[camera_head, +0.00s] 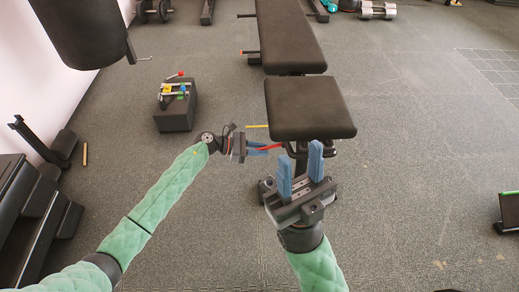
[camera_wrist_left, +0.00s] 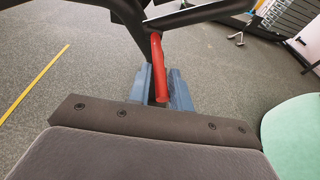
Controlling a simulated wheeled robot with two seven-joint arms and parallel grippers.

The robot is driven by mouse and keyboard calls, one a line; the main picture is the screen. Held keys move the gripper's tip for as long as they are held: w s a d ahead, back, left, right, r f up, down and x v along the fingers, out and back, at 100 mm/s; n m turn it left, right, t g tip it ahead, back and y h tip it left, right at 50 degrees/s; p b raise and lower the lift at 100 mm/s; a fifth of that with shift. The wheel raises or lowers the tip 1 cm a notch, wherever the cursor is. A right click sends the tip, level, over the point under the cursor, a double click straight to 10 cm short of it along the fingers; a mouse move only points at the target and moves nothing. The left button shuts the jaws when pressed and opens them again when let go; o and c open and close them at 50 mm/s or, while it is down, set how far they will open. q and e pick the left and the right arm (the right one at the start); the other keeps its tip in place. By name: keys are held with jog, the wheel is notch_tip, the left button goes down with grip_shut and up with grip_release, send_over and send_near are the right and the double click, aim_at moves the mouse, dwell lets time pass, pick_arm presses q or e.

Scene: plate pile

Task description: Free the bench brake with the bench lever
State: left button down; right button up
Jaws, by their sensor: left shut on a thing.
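The black padded bench has a seat (camera_head: 310,108) and a long back pad (camera_head: 290,38). The red bench lever (camera_head: 271,147) sits low beside the near left side of the seat; it also shows in the left wrist view (camera_wrist_left: 157,58), below black frame tubes (camera_wrist_left: 190,14). My left gripper (camera_head: 258,149) is shut on the lever, its blue fingers (camera_wrist_left: 161,88) on either side of it. My right gripper (camera_head: 300,171) is open and empty, fingers upright, just in front of the seat. I cannot identify the brake itself.
A dark box (camera_head: 176,112) with small clamps and a red knob stands at left. A black hanging bag (camera_head: 85,30) is at upper left, dark steps (camera_head: 35,220) at lower left. The floor at right is mostly clear.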

aim_at(262, 149)
pick_arm(q)
jog(key=shift+s+d, duration=0.1)
jog(key=shift+s+d+r+p, duration=0.15)
jog(key=shift+r+p, duration=0.5)
jog(key=shift+r, duration=0.8)
jog(key=shift+d, duration=0.1)
jog(key=shift+r, duration=0.15)
jog(key=shift+d+r+p, duration=0.3)
jog(key=shift+r, duration=0.35)
jog(key=shift+d+r+p, duration=0.3)
jog(key=shift+r, duration=0.3)
jog(key=shift+s+d+r, duration=0.1)
jog(key=shift+d+r+p, duration=0.45)
jog(key=shift+d+r, duration=0.1)
jog(key=shift+r, duration=0.1)
jog(key=shift+d+r, duration=0.15)
